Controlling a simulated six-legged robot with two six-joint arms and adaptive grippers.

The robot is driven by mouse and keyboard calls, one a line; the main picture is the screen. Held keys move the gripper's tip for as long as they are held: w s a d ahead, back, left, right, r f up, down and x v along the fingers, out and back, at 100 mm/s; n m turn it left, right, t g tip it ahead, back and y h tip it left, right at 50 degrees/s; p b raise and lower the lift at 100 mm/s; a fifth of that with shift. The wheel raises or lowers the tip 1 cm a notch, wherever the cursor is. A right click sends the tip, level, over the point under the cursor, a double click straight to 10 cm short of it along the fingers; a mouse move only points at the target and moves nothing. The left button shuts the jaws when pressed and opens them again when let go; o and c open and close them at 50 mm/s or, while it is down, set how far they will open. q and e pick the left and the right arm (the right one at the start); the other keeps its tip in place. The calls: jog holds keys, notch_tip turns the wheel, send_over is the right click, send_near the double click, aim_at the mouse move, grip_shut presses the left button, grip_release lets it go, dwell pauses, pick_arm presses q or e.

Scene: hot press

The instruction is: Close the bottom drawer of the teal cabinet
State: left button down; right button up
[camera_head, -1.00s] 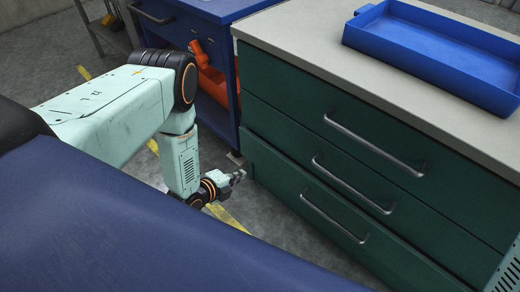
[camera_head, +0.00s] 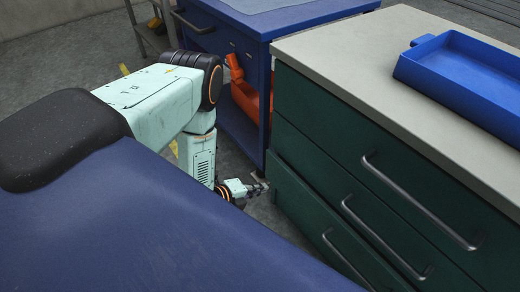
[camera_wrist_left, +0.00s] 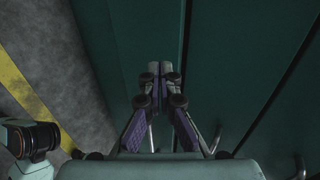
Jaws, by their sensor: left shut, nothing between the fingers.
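The teal cabinet (camera_head: 330,112) stands at the right with three drawers, each with a bar handle. Its bottom drawer (camera_head: 302,208) appears to stick out slightly past the drawers above. My left gripper (camera_head: 264,188) is shut and empty, low beside the left end of the bottom drawer's front. In the left wrist view the closed fingertips (camera_wrist_left: 158,70) overlap the bottom drawer front (camera_wrist_left: 130,45); I cannot tell whether they touch it. The bottom handle (camera_head: 345,262) lies further right, partly hidden by my blue body. My right gripper is not in view.
A blue tray (camera_head: 465,75) lies on the cabinet's grey top. A blue workbench (camera_head: 225,40) with an orange object (camera_head: 243,92) stands behind my left arm. The grey floor with a yellow stripe (camera_wrist_left: 30,85) is clear beside the cabinet.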

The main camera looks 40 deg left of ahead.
aim_at(290, 178)
pick_arm(q)
jog(key=b+x, duration=0.1)
jog(key=x, duration=0.2)
jog(key=b+x, duration=0.2)
jog(key=x, duration=0.1)
jog(key=r+b+x, duration=0.1)
jog(key=x, duration=0.2)
jog(key=shift+w+d+b, duration=0.1)
jog(key=shift+w+b, duration=0.25)
jog(key=shift+w, duration=0.05)
jog(key=shift+w+d, duration=0.1)
jog(key=shift+w, duration=0.45)
jog(key=shift+r, duration=0.1)
